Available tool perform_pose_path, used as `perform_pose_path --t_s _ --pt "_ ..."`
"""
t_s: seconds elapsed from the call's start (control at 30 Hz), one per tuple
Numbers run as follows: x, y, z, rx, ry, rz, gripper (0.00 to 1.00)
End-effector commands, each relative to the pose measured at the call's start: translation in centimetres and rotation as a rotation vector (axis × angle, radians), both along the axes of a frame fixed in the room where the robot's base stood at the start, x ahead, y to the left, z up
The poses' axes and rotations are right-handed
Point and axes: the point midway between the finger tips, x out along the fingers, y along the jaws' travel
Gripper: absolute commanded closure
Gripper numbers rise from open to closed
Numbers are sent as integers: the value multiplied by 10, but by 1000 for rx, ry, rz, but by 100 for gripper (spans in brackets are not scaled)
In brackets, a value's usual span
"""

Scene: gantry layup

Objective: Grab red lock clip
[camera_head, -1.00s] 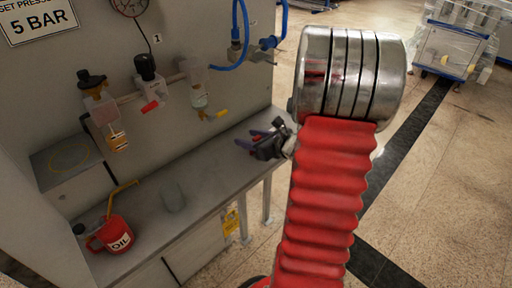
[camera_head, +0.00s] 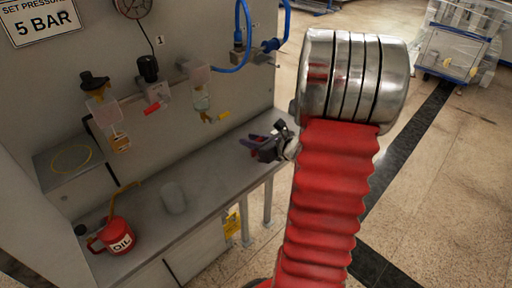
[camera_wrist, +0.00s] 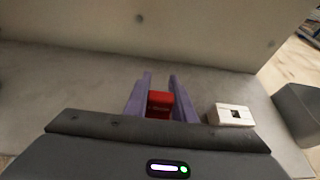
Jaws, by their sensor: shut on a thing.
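The red lock clip (camera_wrist: 160,102) is a small red block in the wrist view. It sits between the two purple fingers of my gripper (camera_wrist: 160,82), which are shut on it. The clip's lower part is hidden behind the gripper's dark body. In the head view my gripper (camera_head: 250,142) is dark with purple fingers and is over the right part of the grey bench (camera_head: 205,165), near the back panel. The clip cannot be made out there.
A white block with a dark square opening (camera_wrist: 231,114) lies right of my fingers. On the bench stand a red oil can (camera_head: 117,238) and a translucent cup (camera_head: 173,197). Blue hoses (camera_head: 245,35) hang above.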

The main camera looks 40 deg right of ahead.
Motion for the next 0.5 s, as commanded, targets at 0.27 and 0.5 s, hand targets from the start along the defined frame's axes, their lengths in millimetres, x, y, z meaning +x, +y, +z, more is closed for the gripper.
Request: perform_pose_path --t_s 0.27,0.5 --pt "0 0 9 -3 -1 1 99" --pt "0 0 39 -4 -3 1 99"
